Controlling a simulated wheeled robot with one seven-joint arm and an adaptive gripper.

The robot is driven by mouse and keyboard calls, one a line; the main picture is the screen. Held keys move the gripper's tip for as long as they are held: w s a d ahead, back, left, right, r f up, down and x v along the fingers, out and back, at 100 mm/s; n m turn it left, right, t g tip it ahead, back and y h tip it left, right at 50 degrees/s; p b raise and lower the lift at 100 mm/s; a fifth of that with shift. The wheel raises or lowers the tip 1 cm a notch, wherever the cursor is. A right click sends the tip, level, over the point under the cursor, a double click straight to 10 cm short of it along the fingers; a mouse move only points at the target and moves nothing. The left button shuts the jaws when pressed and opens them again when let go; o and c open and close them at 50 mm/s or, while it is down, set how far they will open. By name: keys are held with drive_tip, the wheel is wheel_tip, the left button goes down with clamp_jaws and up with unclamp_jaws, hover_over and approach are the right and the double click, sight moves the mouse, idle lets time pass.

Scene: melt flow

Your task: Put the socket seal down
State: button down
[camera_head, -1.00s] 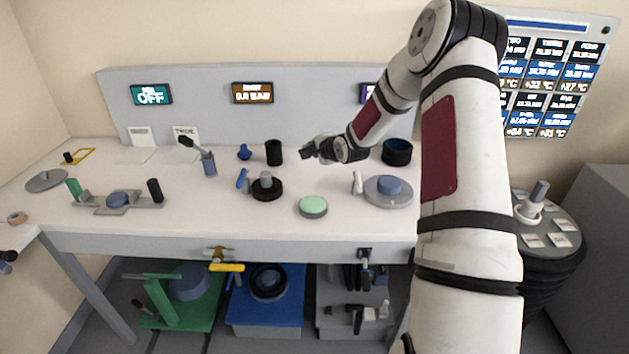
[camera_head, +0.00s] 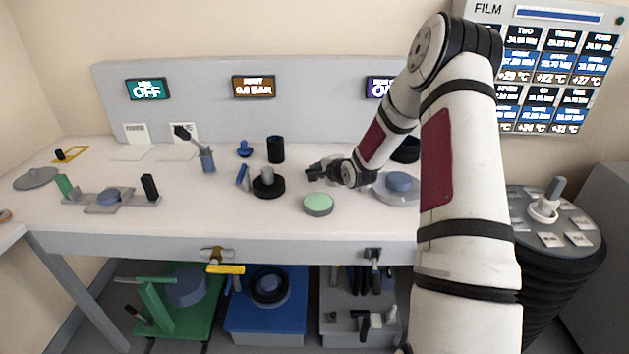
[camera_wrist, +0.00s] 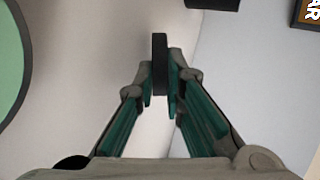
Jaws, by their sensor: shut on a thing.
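The socket seal (camera_wrist: 160,62) is a thin dark piece seen edge-on in the wrist view, upright between my fingertips. My gripper (camera_wrist: 160,88) is shut on it, with a teal-lined finger on each side. In the head view my gripper (camera_head: 313,173) is over the middle of the white bench top, behind the green-topped round pad (camera_head: 317,203). The seal is too small to make out clearly there. I cannot tell the gap between the seal and the bench top.
The green pad also shows at the wrist view's left edge (camera_wrist: 10,60). A black cup (camera_head: 276,149) and a black round base with a grey knob (camera_head: 268,185) stand left of my gripper. A grey disc with a blue top (camera_head: 398,184) is right. Bare bench lies between.

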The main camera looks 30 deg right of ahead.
drive_tip(key=shift+f, duration=0.2)
drive_tip(key=c, duration=1.8)
unclamp_jaws()
drive_tip(key=p+v, duration=0.6)
drive_tip(key=v, duration=0.2)
